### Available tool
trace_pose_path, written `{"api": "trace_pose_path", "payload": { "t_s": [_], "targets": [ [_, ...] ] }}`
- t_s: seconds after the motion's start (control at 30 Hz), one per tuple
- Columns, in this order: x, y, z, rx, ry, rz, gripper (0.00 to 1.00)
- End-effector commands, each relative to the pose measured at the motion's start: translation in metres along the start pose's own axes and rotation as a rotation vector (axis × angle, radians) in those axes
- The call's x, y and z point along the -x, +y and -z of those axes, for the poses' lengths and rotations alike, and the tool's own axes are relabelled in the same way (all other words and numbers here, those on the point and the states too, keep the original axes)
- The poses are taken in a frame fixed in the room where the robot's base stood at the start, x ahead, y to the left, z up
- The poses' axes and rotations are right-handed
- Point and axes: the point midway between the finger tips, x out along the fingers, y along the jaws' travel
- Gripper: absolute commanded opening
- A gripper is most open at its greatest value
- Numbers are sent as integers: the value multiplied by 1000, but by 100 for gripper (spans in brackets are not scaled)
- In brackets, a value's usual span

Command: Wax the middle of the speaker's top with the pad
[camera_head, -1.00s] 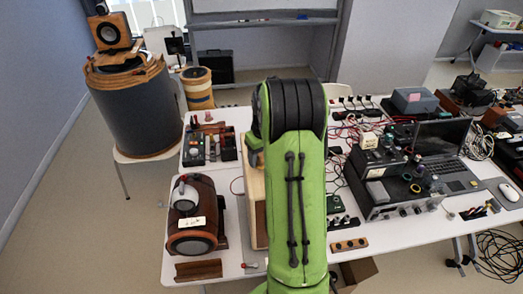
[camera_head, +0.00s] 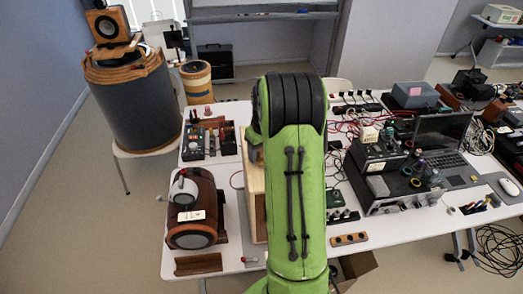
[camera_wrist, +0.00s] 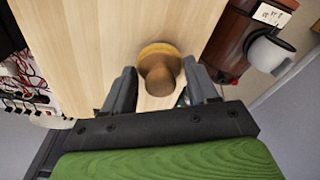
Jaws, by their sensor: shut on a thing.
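The speaker is a box with a pale wooden top; in the wrist view its top (camera_wrist: 95,45) fills the upper middle. In the head view only the left strip of the speaker (camera_head: 253,195) shows beside my green arm, which hides the rest. The pad (camera_wrist: 159,49) is a round, tan-brown piece with a wooden knob, seen over the pale top. My gripper (camera_wrist: 160,80) is shut on the pad, with a dark finger on either side of the knob. I cannot tell whether the pad's underside touches the wood.
A brown barrel-shaped speaker (camera_head: 194,205) stands close left of the pale box. Electronics (camera_head: 385,180), cables and a laptop (camera_head: 440,140) crowd the table's right. A control box (camera_head: 208,143) sits behind left. A large grey drum (camera_head: 133,105) stands beyond the table.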

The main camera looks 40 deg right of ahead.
Motion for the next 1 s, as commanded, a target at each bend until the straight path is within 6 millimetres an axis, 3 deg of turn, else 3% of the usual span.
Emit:
{"api": "trace_pose_path", "payload": {
  "t_s": [0.63,1.0],
  "targets": [
    [-11,2,-2,-1,-1,0,34],
    [-6,33,-16,-2,-1,-1,34]
  ]
}}
